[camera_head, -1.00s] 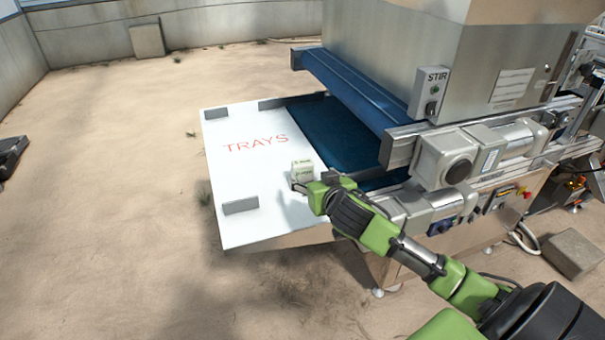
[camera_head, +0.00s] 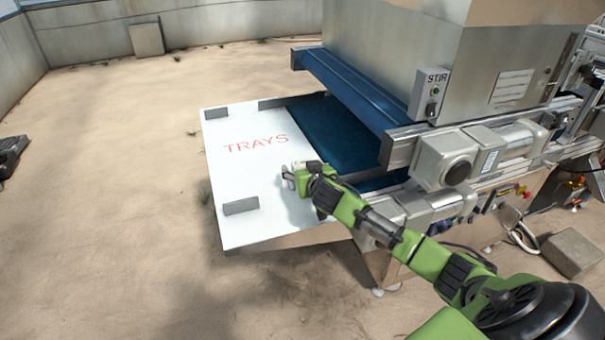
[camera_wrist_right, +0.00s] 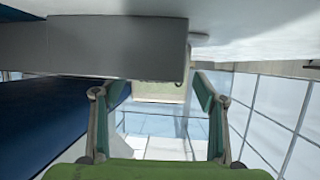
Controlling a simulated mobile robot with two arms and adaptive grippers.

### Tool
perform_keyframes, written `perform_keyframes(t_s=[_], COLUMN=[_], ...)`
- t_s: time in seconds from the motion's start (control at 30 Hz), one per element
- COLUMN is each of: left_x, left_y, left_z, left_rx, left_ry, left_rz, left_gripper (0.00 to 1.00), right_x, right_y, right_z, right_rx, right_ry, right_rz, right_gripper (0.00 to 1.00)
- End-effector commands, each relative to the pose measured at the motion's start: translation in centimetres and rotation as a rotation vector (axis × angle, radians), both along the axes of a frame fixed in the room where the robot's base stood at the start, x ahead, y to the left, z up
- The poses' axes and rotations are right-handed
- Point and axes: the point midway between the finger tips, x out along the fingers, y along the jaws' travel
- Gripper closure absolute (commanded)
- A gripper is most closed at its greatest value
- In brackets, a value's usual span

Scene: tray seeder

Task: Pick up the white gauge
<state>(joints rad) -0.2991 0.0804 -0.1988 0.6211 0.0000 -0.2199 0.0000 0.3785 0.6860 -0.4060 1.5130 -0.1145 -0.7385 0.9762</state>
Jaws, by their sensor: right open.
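The white gauge, a small pale block, is on the white shelf marked TRAYS (camera_head: 232,190), close to its right edge. In the head view only a pale bit of the gauge (camera_head: 300,165) shows, mostly covered by my right gripper (camera_head: 289,178). In the right wrist view a pale cream block (camera_wrist_right: 160,91), which looks like the gauge, shows between and beyond the two fingers. The right gripper (camera_wrist_right: 152,95) is open, with its fingers wide apart. I cannot tell whether either finger touches the gauge. My left gripper is out of view.
A grey guide rail (camera_wrist_right: 100,47) is close to the fingers in the right wrist view. A dark blue belt (camera_head: 335,140) runs from the shelf into the machine under a blue beam (camera_head: 350,90). Short grey stops (camera_head: 240,206) stand on the shelf.

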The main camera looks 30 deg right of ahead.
Motion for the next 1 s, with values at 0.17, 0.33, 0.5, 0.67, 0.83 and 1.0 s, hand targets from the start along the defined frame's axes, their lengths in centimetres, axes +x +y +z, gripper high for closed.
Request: perform_keyframes(t_s=[0.17, 0.33, 0.5, 0.67, 0.83, 1.0], left_x=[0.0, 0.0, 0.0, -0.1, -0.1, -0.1], left_y=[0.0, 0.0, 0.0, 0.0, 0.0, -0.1], left_z=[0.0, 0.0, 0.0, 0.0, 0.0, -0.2], left_rx=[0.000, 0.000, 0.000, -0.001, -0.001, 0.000], left_ry=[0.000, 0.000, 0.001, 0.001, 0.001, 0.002], left_rz=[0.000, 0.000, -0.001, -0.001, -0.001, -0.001], left_gripper=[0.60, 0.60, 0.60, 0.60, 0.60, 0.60], right_x=[0.3, 0.3, 0.3, 0.3, 0.3, 0.4], right_y=[-0.1, -0.1, -0.1, -0.1, -0.1, -0.1], right_z=[-0.1, -0.1, -0.1, 0.0, 0.1, 1.4], right_rx=[0.000, 0.000, 0.000, -0.001, -0.001, -0.001], right_ry=[0.000, 0.000, 0.000, -0.002, -0.002, -0.004], right_rz=[0.000, 0.000, 0.000, 0.000, 0.000, 0.000], right_gripper=[0.35, 0.45, 0.81, 0.81, 0.81, 0.81])
